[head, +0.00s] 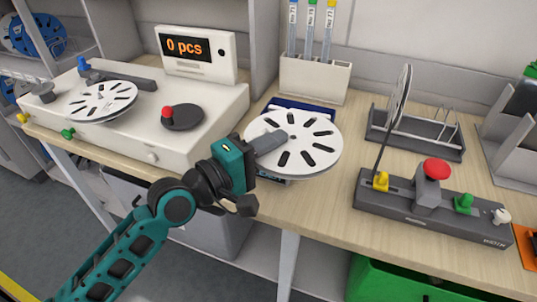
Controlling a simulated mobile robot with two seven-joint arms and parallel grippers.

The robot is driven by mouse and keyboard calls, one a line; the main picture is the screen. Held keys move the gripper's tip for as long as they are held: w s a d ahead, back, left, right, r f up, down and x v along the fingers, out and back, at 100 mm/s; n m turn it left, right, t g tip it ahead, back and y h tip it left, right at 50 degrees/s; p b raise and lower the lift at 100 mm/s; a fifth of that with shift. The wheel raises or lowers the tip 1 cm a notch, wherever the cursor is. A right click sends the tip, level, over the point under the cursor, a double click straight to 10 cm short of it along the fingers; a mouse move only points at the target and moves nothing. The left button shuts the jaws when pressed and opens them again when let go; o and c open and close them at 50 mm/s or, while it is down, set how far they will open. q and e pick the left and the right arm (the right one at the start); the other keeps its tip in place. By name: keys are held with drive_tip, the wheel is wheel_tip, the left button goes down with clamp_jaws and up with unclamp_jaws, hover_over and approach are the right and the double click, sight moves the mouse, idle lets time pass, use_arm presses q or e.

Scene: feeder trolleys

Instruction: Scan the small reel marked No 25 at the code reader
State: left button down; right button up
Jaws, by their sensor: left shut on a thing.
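A white reel with dark slots (313,156) is held flat by its left edge over the bench, in the middle of the head view. My left gripper (272,141) is shut on this reel. No number can be read on it. Under the reel a dark blue device (300,104) shows only at its back edge and front corner; it may be the code reader, but the reel hides most of it. I cannot tell whether the reel touches it. My right gripper is not in view.
A white counting machine (215,122) with a "0 pcs" display (187,47) and another reel (102,100) stands at left. A tube holder (314,79) is behind. At right are a wire rack (437,137), a dark device with a red button (436,169), and a green crate (385,281) below.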

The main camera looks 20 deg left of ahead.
use_arm(q)
drive_tip(key=w+f+b, duration=0.1)
drive_tip(key=w, duration=0.1)
drive_tip(key=w+b, duration=0.2)
drive_tip(key=w, duration=0.1)
drive_tip(key=w+f+b, duration=0.1)
drive_tip(key=w+b, duration=0.1)
drive_tip(key=shift+w+d+f, duration=0.15)
drive_tip(key=shift+w+f, duration=0.1)
drive_tip(key=shift+f, duration=0.1)
drive_tip(key=shift+w, duration=0.3)
drive_tip(key=shift+w+b, duration=0.3)
drive_tip(key=shift+b, duration=0.1)
drive_tip(key=shift+s+r, duration=0.1)
drive_tip(key=s+r+p, duration=0.1)
drive_tip(key=s+p, duration=0.1)
drive_tip(key=s+r+p, duration=0.1)
drive_tip(key=s+p, duration=0.1)
drive_tip(key=s, duration=0.1)
drive_tip(key=s+r+p, duration=0.1)
drive_tip(key=s+p, duration=0.1)
drive_tip(key=p, duration=0.1)
drive_tip(key=shift+s+r, duration=0.15)
drive_tip(key=shift+r, duration=0.2)
drive_tip(key=shift+s, duration=0.25)
